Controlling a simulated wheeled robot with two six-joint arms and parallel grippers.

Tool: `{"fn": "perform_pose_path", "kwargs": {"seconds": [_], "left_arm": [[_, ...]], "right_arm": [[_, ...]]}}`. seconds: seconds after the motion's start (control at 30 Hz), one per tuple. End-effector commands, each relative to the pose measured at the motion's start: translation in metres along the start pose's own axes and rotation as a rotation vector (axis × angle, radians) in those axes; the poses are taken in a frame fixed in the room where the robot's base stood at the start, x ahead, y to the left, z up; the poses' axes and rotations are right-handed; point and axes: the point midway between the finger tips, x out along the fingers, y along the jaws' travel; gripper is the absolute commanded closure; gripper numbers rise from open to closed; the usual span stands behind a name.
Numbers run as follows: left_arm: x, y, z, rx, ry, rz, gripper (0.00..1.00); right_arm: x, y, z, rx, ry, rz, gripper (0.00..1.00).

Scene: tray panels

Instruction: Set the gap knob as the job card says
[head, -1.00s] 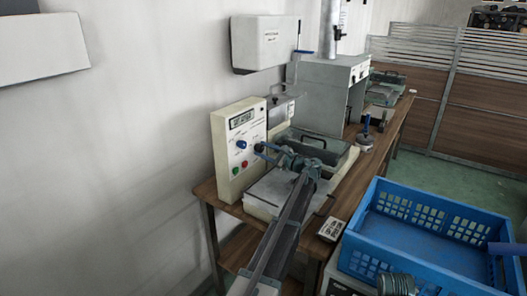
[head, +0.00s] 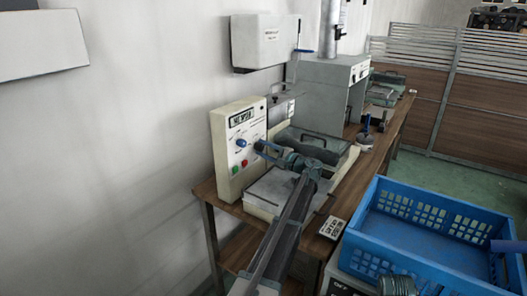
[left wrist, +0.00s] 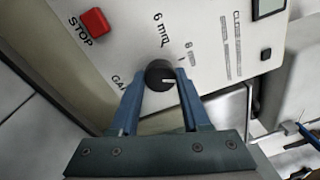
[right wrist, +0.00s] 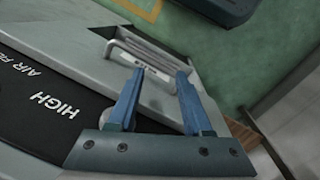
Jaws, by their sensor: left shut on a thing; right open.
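The control panel (head: 228,160) stands upright at the back left of the bench. In the left wrist view the black gap knob (left wrist: 160,75) sits on its pale face. Its white mark points right in that view, and "6 mm" and another mm label are printed beyond it. My left gripper (head: 259,147) is shut on the knob, with a blue finger on each side in the left wrist view (left wrist: 161,82). My right gripper (right wrist: 158,75) is open and empty. I cannot pick out the job card for certain.
A red STOP button (left wrist: 94,22) is near the knob. A blue knob (head: 241,143) and a display (head: 241,117) are also on the panel. A small lettered plate (head: 332,228) lies at the bench's front edge. A blue crate (head: 430,262) stands at the right.

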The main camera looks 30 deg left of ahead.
Motion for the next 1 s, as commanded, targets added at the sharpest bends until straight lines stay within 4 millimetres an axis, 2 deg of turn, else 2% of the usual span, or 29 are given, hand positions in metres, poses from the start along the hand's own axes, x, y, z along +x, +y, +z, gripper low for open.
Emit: {"fn": "perform_pose_path", "kwargs": {"seconds": [0.2,0.5,1.0], "left_arm": [[-0.0005,0.0001,-0.0009,-0.182,-0.012,-0.011,1.00],[-0.0005,-0.0002,-0.0007,-0.362,-0.026,-0.020,1.00],[-0.0006,-0.0004,-0.0003,-0.455,-0.033,-0.026,1.00]], "right_arm": [[0.0033,-0.0003,-0.0002,0.000,0.000,0.000,0.50],[0.0051,-0.0005,-0.0003,0.000,0.000,0.000,0.50],[0.0059,-0.0006,-0.0004,0.000,0.000,0.000,0.50]]}}
